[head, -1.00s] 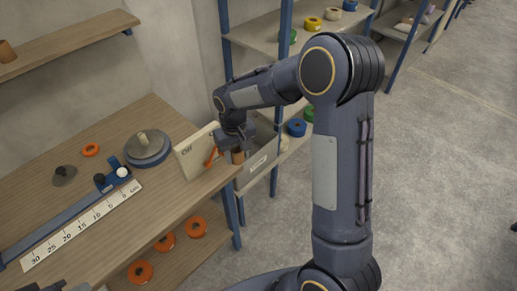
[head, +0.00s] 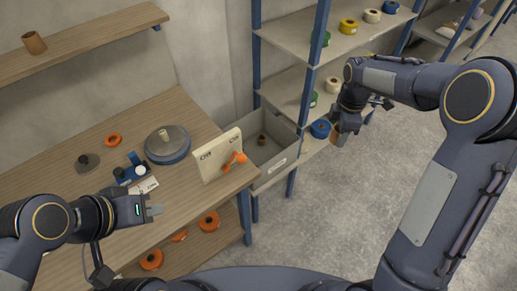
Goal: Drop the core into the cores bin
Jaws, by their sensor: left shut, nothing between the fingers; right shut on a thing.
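A grey open bin (head: 238,127) with a white label stands past the right end of the wooden table. A small brown core (head: 262,140) is inside it. My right gripper (head: 343,126) is out to the right of the bin, in front of the shelf rack. It is shut on a brown, tube-like core (head: 340,139), partly hidden by the fingers and held clear of the bin. My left gripper (head: 155,210) is shut and empty over the front of the table. The label's writing is too small to read.
A blue tape roll (head: 320,128) sits on the rack near my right gripper. A round blue-grey stand (head: 167,147) is on the table (head: 95,210). Floor at right is open.

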